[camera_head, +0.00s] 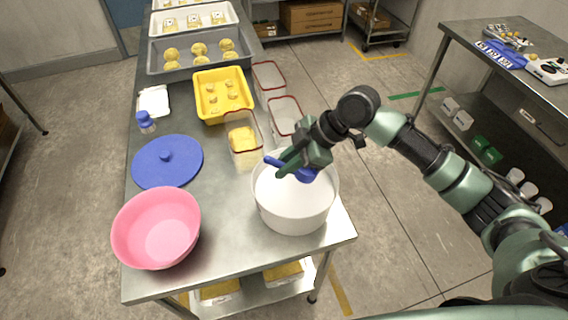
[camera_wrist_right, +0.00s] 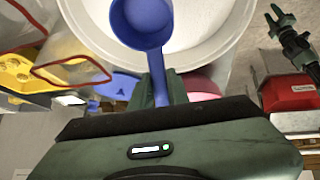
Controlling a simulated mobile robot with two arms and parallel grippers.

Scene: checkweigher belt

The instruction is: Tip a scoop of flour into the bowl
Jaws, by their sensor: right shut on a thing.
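My right gripper (camera_head: 290,166) is shut on the handle of a blue scoop (camera_head: 305,174), over a large white tub (camera_head: 292,222). In the right wrist view the round cup of the scoop (camera_wrist_right: 143,18) hangs over the tub (camera_wrist_right: 222,42). I see only blue there, and cannot tell whether it holds flour. The tub's inside is white, and I cannot make out the flour's level. The pink bowl (camera_head: 128,232) stands at the table's front left, apart from the scoop. A dark green gripper (camera_wrist_right: 280,18), seemingly my left one, shows at the wrist view's right edge, its jaws unclear.
A blue lid (camera_head: 155,172) with a knob lies behind the bowl. A clear red-rimmed container (camera_head: 244,158) with yellow contents stands just behind the tub. A yellow tray (camera_head: 205,108) is farther back. The steel table (camera_head: 225,245) is bare between bowl and tub.

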